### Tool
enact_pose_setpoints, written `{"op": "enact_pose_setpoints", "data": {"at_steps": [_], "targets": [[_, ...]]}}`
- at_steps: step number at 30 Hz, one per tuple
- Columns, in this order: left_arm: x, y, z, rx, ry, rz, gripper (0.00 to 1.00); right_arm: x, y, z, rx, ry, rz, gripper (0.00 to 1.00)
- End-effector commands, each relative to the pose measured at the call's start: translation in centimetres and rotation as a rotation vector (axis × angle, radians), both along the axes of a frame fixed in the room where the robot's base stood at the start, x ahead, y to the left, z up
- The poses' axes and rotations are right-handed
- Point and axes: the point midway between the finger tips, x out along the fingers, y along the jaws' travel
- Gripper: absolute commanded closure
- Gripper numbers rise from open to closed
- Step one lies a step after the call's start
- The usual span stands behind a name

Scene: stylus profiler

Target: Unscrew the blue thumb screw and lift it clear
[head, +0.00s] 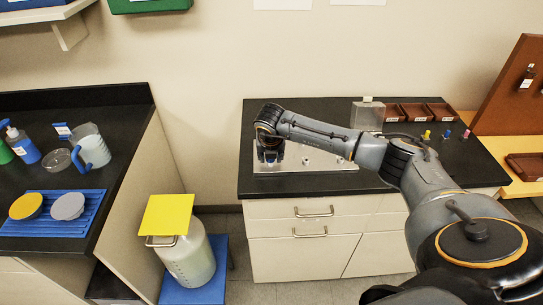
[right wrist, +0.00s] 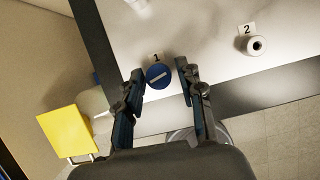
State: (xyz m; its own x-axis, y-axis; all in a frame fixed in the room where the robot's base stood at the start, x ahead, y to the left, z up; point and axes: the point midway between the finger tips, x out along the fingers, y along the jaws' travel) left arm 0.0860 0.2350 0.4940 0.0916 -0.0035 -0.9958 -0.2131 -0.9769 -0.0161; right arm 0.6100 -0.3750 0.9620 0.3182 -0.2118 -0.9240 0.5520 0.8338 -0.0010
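The blue thumb screw (right wrist: 158,76) shows in the right wrist view as a round head with a pale slot, by a label "1" on a pale plate (right wrist: 205,35). My right gripper (right wrist: 160,72) is open, with one finger on each side of the screw head and visible gaps between. Its height above the screw is hard to tell. In the head view my right gripper (head: 270,153) points down over the left end of the plate (head: 315,164) and largely hides the screw. My left gripper is not in view.
A round post (right wrist: 257,45) by label "2" stands on the plate. Behind are a grey box (head: 368,116), brown trays (head: 413,112) and small coloured knobs (head: 447,133) on the black bench (head: 400,181).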

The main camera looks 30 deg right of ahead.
Motion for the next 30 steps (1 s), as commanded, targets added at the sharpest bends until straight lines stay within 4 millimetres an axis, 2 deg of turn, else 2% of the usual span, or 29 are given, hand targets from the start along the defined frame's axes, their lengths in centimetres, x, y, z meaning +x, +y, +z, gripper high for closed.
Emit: {"op": "enact_pose_setpoints", "data": {"at_steps": [13, 29, 30], "targets": [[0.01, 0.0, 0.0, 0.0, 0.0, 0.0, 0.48, 0.44, 0.38, 0.05, 0.0, 0.001, -0.794, 0.62], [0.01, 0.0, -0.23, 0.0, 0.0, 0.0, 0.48, 0.36, 0.25, 0.05, 0.001, -0.002, -0.817, 0.62], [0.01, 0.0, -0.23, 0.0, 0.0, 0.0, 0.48, 0.36, 0.25, 0.03, 0.001, -0.001, -0.817, 0.66]]}}
